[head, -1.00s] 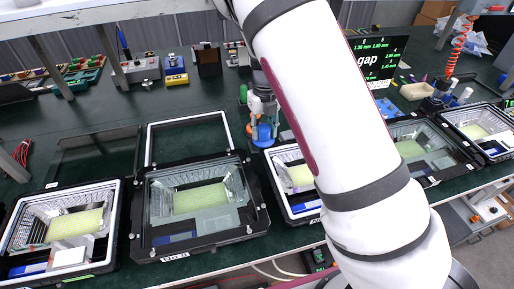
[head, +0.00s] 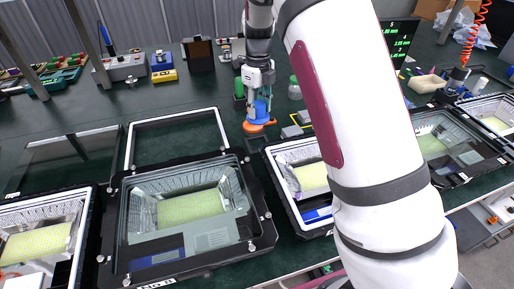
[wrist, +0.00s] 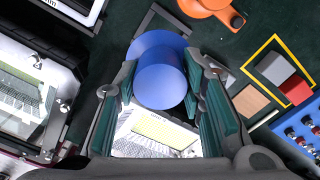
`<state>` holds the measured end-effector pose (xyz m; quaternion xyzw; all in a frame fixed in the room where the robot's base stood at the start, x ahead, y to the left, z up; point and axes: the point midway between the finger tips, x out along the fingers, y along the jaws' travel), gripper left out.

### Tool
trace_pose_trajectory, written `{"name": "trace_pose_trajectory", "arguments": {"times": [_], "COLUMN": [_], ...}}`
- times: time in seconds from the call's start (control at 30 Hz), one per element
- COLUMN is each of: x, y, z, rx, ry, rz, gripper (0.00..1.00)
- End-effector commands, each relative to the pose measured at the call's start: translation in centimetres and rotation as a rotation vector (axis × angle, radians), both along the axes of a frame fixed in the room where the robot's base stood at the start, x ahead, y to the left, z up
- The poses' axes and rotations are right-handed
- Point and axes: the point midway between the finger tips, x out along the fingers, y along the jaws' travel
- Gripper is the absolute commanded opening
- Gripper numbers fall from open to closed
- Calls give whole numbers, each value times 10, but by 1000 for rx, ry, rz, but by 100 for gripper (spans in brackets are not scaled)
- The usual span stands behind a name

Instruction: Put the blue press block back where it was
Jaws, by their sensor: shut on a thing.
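The blue press block (wrist: 160,80) is a blue cylinder with a wider round blue part at its far end. My gripper (wrist: 162,95) is shut on it, with the green-lined fingers on either side. In the head view my gripper (head: 259,88) points down over the bench, and the blue block (head: 261,108) shows at its fingertips. The block appears just above or beside an orange tool (head: 258,126); I cannot tell whether it touches the bench. The orange tool also shows at the top of the wrist view (wrist: 211,7), apart from the block.
Floodlight housings (head: 128,222) line the bench's front edge; one open housing (head: 276,172) is just in front of my gripper. A yellow outline (wrist: 250,62) with grey and red blocks lies right of it. An empty frame (head: 217,112) lies left. Bare bench shows behind.

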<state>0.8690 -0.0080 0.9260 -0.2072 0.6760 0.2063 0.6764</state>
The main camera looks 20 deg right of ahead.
Motion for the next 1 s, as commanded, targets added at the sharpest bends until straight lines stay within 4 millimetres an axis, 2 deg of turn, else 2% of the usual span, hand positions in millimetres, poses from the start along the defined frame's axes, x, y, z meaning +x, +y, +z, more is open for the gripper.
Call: {"name": "trace_pose_trajectory", "arguments": {"times": [0.13, 0.4, 0.63, 0.8, 1.0], "x": [2, 2, 1, 1, 2], "y": [-1, -1, -1, -1, -1], "z": [-12, -56, -73, -96, -100], "rx": [1, 1, 1, 1, 1], "ry": [3, 2, 3, 3, -1], "rz": [10, 9, 8, 9, 9], "gripper": [3, 3, 3, 3, 3]}}
